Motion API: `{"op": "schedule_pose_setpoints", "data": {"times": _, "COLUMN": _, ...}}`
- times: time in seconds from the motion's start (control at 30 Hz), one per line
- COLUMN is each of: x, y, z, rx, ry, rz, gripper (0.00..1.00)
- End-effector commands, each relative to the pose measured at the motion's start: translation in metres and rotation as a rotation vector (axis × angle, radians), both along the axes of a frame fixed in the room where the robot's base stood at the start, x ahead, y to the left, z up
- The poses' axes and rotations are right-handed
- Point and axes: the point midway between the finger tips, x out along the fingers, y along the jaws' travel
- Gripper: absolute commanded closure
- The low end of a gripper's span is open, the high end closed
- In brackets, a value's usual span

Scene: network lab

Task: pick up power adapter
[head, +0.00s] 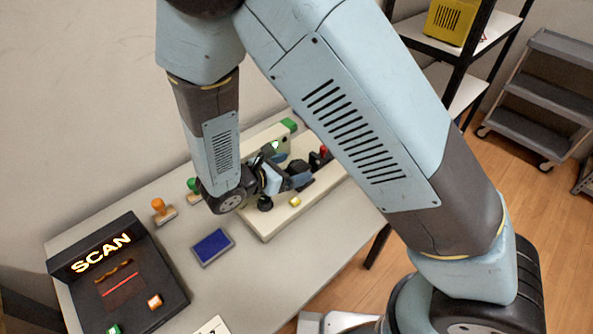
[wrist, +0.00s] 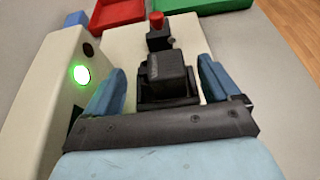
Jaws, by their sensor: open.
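The power adapter (wrist: 168,70) appears to be the black block in the wrist view, sitting in a black holder on a cream board. My gripper (wrist: 160,68) is open, with one blue finger on each side of the block. Gaps show between the fingers and the block, and I cannot make out any contact. In the head view my gripper (head: 284,181) is low over the cream board, and my own arm and gripper cover much of that spot.
A cream housing with a lit green lamp (wrist: 80,75) stands close to the left finger. A red knob (wrist: 157,19) is beyond the block. The table also holds a SCAN station (head: 122,275), a blue pad (head: 212,246) and an orange-handled stamp (head: 160,208).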

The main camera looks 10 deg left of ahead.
Motion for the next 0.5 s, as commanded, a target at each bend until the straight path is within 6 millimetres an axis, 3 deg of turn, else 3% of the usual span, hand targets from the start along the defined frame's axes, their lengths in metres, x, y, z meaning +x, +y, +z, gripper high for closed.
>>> {"op": "schedule_pose_setpoints", "data": {"times": 0.27, "x": 0.009, "y": -0.008, "z": -0.008, "rx": -0.001, "ry": 0.001, "rz": -0.001, "gripper": 0.11}}
{"op": "schedule_pose_setpoints", "data": {"times": 0.5, "x": 0.030, "y": -0.027, "z": -0.024, "rx": -0.001, "ry": 0.001, "rz": -0.001, "gripper": 0.11}}
